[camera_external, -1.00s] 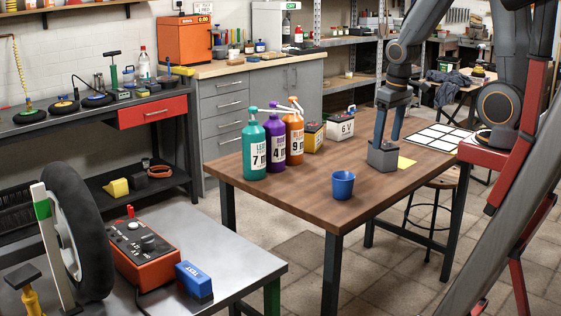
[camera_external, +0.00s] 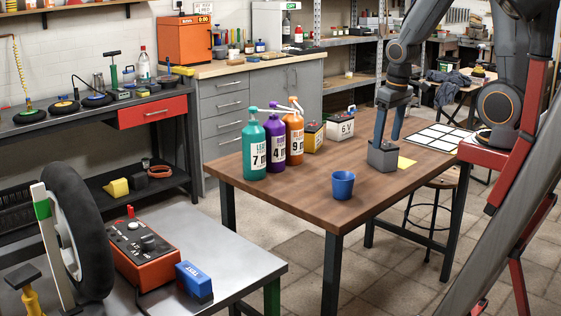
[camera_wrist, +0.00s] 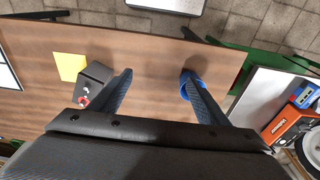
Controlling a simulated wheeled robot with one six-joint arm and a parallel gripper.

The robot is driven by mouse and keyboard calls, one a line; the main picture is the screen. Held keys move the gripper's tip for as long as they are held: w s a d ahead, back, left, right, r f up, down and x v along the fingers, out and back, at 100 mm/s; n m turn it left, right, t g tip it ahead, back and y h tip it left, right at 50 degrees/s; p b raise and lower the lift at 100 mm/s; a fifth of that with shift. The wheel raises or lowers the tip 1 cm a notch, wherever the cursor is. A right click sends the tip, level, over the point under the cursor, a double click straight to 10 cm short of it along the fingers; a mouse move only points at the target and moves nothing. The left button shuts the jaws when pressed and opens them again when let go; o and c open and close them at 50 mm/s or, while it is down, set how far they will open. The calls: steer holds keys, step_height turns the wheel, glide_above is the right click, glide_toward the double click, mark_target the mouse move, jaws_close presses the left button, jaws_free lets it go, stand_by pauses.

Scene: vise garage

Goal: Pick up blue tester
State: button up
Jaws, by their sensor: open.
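The blue tester (camera_external: 195,281) is a small block marked TEST. It stands on the grey metal table (camera_external: 215,240) at the lower left in the external view, right of the orange-red device (camera_external: 143,252). In the wrist view the tester (camera_wrist: 305,95) is at the right edge, beside that device. My gripper (camera_external: 388,128) is over the wooden table, far from the tester. Its two fingers are apart in the wrist view (camera_wrist: 158,80), with nothing seen held between them.
A wheel (camera_external: 88,235) stands left of the device. A floor gap (camera_external: 265,215) separates the tables.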

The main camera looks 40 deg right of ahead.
steer(key=c, duration=0.4)
